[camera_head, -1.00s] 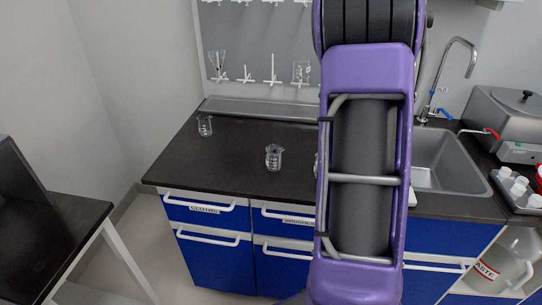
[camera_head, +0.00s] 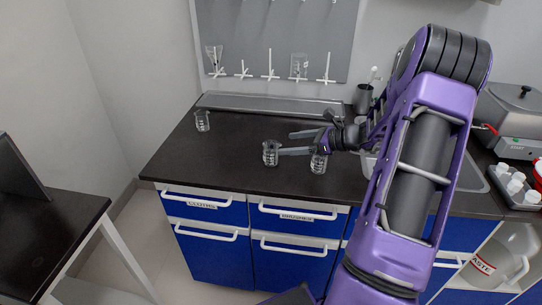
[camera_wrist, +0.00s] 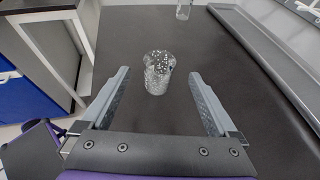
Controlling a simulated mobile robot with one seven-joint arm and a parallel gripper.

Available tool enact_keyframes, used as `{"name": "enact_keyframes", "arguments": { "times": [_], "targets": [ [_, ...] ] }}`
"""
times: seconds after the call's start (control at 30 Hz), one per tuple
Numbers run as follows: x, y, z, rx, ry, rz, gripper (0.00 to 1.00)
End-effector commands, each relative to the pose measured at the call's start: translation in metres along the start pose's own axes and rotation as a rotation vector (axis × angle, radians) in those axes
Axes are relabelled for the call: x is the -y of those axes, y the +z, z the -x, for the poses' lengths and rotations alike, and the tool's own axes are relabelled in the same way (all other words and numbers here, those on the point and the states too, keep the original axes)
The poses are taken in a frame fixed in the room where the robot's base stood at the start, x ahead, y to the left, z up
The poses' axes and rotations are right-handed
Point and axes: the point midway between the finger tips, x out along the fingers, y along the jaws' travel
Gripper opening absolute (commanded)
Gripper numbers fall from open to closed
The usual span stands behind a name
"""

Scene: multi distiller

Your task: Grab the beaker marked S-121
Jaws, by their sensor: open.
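Three clear glass beakers stand upright on the dark counter: a left one (camera_head: 203,121), a middle one (camera_head: 270,153) and a right one (camera_head: 318,163). Their markings are too small to read, so I cannot tell which is S-121. My gripper (camera_head: 287,143) is open and empty, low over the counter and pointing left. In the wrist view, a beaker (camera_wrist: 158,75), which looks like the middle one, stands ahead between the lines of the two fingers. It looks free of both. Another beaker (camera_wrist: 184,9) stands farther off at the top edge.
A pegboard (camera_head: 275,40) with hanging glassware is on the wall behind the counter (camera_head: 235,175). A sink (camera_head: 455,172), a tray of white-capped bottles (camera_head: 514,188) and a grey machine (camera_head: 512,120) are at right. The counter's left part is mostly clear.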

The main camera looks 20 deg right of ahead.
Motion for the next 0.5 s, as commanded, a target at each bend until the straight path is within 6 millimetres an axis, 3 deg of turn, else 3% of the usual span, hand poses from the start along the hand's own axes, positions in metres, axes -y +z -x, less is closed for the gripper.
{"name": "enact_keyframes", "arguments": {
  "times": [0.03,0.2,0.5],
  "targets": [
    [-0.001,-0.001,-0.012,0.000,0.005,0.000,0.94],
    [-0.001,-0.001,-0.037,-0.001,0.003,0.001,0.94],
    [-0.001,0.000,-0.056,0.000,0.003,0.003,0.94]
  ]
}}
